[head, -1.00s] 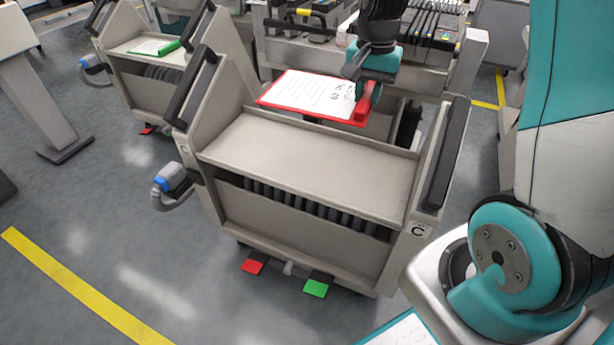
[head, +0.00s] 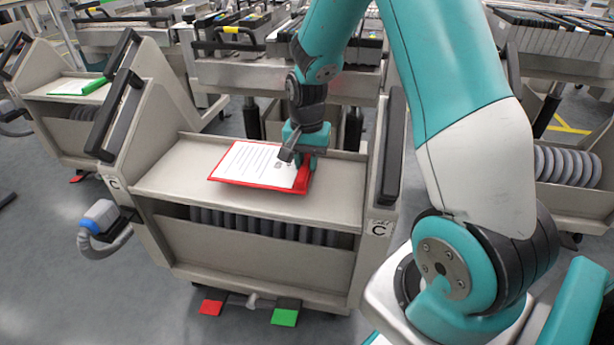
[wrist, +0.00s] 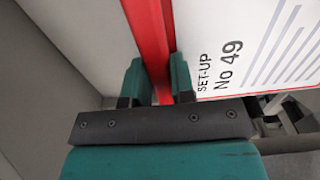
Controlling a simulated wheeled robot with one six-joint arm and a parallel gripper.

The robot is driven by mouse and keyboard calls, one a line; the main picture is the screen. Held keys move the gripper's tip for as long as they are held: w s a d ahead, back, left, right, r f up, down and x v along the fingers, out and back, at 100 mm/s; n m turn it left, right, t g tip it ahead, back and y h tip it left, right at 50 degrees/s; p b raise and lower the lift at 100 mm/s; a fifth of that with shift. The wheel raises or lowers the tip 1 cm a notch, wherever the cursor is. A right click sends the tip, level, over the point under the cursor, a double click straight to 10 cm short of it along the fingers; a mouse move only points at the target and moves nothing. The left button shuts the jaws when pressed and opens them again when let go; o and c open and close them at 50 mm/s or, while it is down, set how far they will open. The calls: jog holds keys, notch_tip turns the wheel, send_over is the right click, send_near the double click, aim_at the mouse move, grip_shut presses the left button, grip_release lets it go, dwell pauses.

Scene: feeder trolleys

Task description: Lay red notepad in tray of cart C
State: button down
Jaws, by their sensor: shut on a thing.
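The red notepad (head: 250,164) has a white printed page and a thick red edge. My gripper (head: 303,165) is shut on that red edge at the notepad's right end. In the wrist view the two teal fingers (wrist: 160,82) grip the red spine (wrist: 150,40), and the page reads "SET-UP No 49". The notepad is over the tray of cart C (head: 170,185), roughly level, near the middle and back of the tray. I cannot tell whether it touches the tray surface. Cart C carries "C" labels on its front corners.
A second cart at the left holds a green notepad (head: 80,87). Machine feeders (head: 260,40) stand behind cart C. Black handles (head: 115,115) rise at both sides of the tray. The tray's left part and front strip are clear.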

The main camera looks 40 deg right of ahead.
notch_tip(320, 180, down, 4)
jog(key=shift+r+b, duration=0.1)
jog(key=shift+b, duration=0.55)
jog(key=shift+r, duration=0.1)
jog(key=c, duration=1)
grip_release()
jog(key=shift+o, duration=0.2)
